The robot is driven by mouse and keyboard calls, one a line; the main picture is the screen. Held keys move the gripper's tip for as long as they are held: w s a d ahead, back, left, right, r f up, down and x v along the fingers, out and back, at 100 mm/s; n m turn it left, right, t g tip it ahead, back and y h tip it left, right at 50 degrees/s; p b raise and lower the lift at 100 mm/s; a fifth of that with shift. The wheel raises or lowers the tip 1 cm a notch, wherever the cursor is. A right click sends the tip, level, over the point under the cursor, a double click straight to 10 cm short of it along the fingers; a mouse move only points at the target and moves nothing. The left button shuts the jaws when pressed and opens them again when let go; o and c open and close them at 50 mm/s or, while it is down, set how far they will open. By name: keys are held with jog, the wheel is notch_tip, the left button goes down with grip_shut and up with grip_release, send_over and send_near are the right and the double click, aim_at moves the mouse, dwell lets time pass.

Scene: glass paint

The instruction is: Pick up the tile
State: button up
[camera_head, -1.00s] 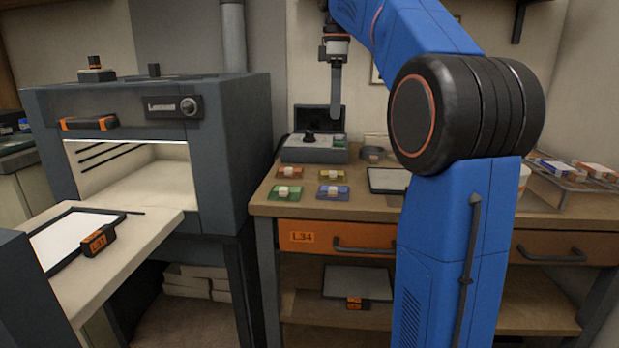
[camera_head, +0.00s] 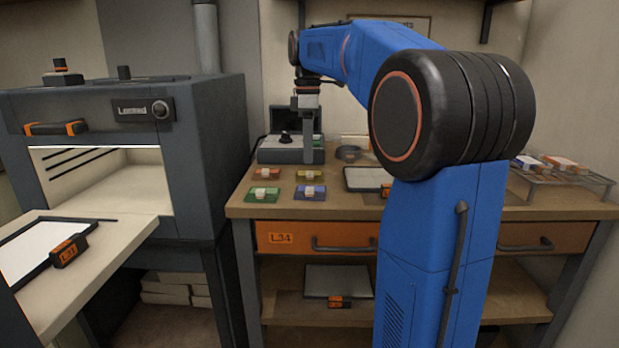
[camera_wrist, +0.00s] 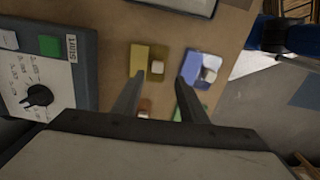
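Several small coloured glass tiles with pale blocks on them lie on the workbench: orange-red (camera_head: 264,174), yellow (camera_head: 318,176), green (camera_head: 256,196) and blue (camera_head: 316,195). My gripper (camera_head: 307,158) hangs over the bench, its fingers pointing down just behind the yellow tile in the picture. In the wrist view my gripper (camera_wrist: 158,78) is open and empty. The yellow tile (camera_wrist: 138,58) and blue tile (camera_wrist: 194,66) lie beyond the fingertips. The orange-red tile (camera_wrist: 144,113) and green tile (camera_wrist: 178,112) show partly between the fingers, cut off by the gripper body.
A grey control box with a knob (camera_head: 284,155) stands behind the tiles. A framed tray (camera_head: 365,180) lies right of them, partly hidden by my arm. A kiln (camera_head: 208,130) with a pulled-out shelf (camera_head: 120,240) stands left. A wire rack (camera_head: 590,186) is at right.

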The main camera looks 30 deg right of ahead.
aim_at(310, 172)
jog(key=shift+w+d+f, duration=0.1)
jog(key=shift+d+f, duration=0.1)
jog(key=shift+f, duration=1.1)
jog(key=shift+d+f, duration=0.15)
jog(key=shift+f, duration=1.15)
jog(key=shift+c, duration=0.3)
grip_shut()
